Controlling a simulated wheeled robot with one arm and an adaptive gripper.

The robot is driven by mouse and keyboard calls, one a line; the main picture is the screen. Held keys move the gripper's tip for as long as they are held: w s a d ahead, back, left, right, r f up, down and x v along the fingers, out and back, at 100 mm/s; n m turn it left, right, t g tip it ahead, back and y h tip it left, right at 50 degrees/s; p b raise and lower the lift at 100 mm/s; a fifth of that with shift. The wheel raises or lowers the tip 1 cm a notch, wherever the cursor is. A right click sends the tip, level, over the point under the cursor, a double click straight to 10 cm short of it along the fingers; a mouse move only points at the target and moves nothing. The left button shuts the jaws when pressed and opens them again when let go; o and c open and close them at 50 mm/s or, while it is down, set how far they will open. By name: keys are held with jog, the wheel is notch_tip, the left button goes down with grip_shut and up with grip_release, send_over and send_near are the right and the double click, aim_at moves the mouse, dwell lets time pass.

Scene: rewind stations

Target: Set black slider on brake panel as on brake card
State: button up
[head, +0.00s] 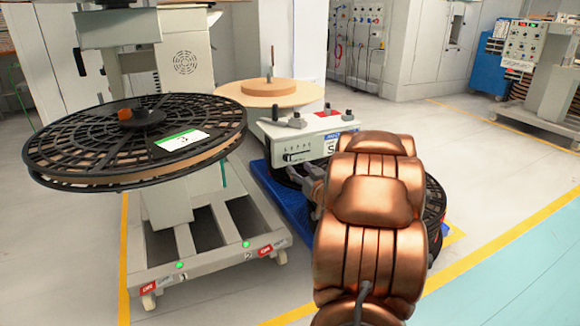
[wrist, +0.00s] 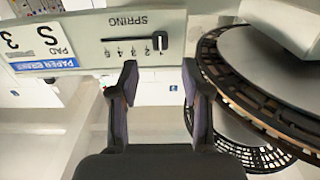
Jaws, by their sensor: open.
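The brake panel (wrist: 150,20) is white and shows upside down in the wrist view, with the word SPRING and a numbered scale. Its black slider (wrist: 160,42) stands at the right end of the slot there. In the head view the panel (head: 300,130) shows the slider (head: 288,157) at the slot's left end.
A black reel (wrist: 255,80) lies close on the right in the wrist view. In the head view a large black reel (head: 90,150) with a tag sits over a pale wheeled frame (head: 205,270) at left. A wooden disc (head: 268,95) stands behind the panel. Open floor lies at right.

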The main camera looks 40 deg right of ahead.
aim_at(289, 159)
jog(key=shift+b+x, duration=1.15)
jog(key=shift+x, duration=2.25)
grip_shut()
